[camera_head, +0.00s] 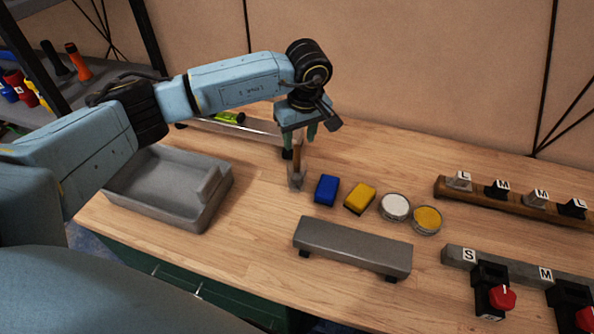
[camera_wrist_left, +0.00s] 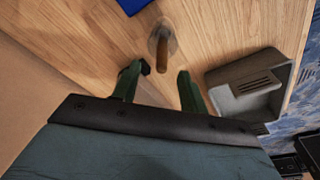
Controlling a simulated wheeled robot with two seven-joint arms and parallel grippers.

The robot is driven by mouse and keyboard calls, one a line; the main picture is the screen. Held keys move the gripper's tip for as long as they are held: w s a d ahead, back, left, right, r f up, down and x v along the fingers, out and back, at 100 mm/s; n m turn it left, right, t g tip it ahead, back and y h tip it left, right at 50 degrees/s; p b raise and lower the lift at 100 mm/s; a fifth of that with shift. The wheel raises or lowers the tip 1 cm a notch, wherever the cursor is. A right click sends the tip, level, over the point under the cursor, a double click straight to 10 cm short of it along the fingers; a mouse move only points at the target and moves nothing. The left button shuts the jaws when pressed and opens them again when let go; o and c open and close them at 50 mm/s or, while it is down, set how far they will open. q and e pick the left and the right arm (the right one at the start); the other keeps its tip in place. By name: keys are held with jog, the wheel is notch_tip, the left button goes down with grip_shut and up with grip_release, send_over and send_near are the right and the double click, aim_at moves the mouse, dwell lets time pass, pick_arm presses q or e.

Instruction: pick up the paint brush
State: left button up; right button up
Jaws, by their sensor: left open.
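The paint brush (camera_head: 297,178) stands upright on the wooden bench, with its brown wooden handle up and its grey end down. In the left wrist view the brush (camera_wrist_left: 163,44) shows from above, just beyond the fingertips. My left gripper (camera_head: 300,144) is above the brush and points down, with the handle top near the fingers. Its two green fingers (camera_wrist_left: 162,74) are open with nothing held between them. Whether a finger touches the handle cannot be told. My right gripper is not in view.
A blue block (camera_head: 327,189), a yellow block (camera_head: 360,198) and two round tins (camera_head: 395,207) stand right of the brush. A grey bar (camera_head: 352,247) is in front. A grey tray (camera_head: 160,195) is at left. A level-like tool (camera_head: 230,118) lies behind.

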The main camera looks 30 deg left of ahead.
aim_at(296, 171)
pick_arm(q)
jog(key=shift+w+a+f, duration=0.1)
jog(key=shift+a+f, duration=0.1)
jog(key=shift+f, duration=1)
jog(key=shift+w+a+f, duration=0.1)
jog(key=shift+a+f, duration=0.05)
jog(key=shift+f, duration=1)
jog(key=shift+a+f, duration=0.2)
jog(key=shift+f, duration=1)
jog(key=shift+c, duration=0.4)
grip_shut()
